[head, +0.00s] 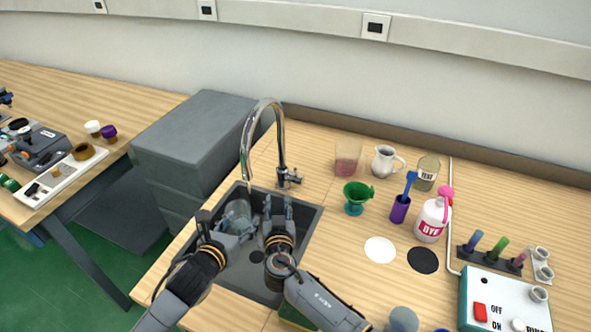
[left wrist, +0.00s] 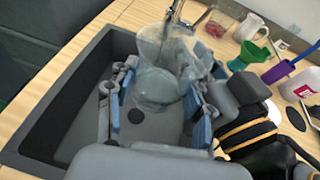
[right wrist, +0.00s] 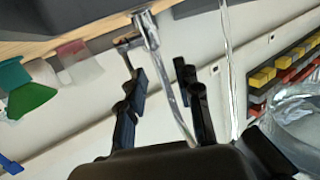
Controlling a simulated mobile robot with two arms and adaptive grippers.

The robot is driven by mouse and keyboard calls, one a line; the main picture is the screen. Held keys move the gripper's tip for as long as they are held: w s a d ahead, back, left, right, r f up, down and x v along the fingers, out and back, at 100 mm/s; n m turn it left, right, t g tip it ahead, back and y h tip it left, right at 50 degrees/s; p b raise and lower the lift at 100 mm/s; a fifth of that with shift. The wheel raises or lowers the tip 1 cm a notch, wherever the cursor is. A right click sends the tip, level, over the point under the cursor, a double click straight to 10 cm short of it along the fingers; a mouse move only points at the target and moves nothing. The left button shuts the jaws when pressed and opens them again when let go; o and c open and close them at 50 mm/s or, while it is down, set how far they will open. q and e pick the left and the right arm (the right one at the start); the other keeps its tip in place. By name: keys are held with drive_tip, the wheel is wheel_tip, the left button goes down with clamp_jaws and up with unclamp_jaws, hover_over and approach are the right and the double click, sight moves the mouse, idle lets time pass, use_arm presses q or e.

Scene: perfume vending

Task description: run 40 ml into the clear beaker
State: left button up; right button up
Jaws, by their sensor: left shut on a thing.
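The clear beaker (head: 238,212) is over the sink, below the curved chrome tap (head: 281,150). My left gripper (head: 236,232) is shut on it; the left wrist view shows the beaker (left wrist: 155,88) between the fingers. Its liquid level cannot be read. My right gripper (head: 278,205) is beside the beaker, in front of the tap's base and lever (head: 290,178). In the right wrist view its fingers (right wrist: 157,72) are apart with nothing gripped; the tap pipe (right wrist: 170,95) shows beyond them.
The grey sink (head: 310,228) lies under both grippers. Right of it stand a green funnel (head: 354,194), a cup of pinkish liquid (head: 347,158), a white jug (head: 384,160), a purple holder (head: 400,208) and a dye bottle (head: 432,220). A grey block (head: 190,130) stands at left.

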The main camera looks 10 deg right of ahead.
sight(295, 170)
wheel_tip(295, 170, up, 5)
drive_tip(key=s+d+m+h, duration=0.2)
drive_tip(key=s+h, duration=0.1)
drive_tip(key=h, duration=0.2)
drive_tip(key=x, duration=1.1)
drive_tip(key=shift+w+d, duration=0.1)
drive_tip(key=shift+w, duration=0.3)
drive_tip(key=shift+c, duration=0.4)
clamp_jaws()
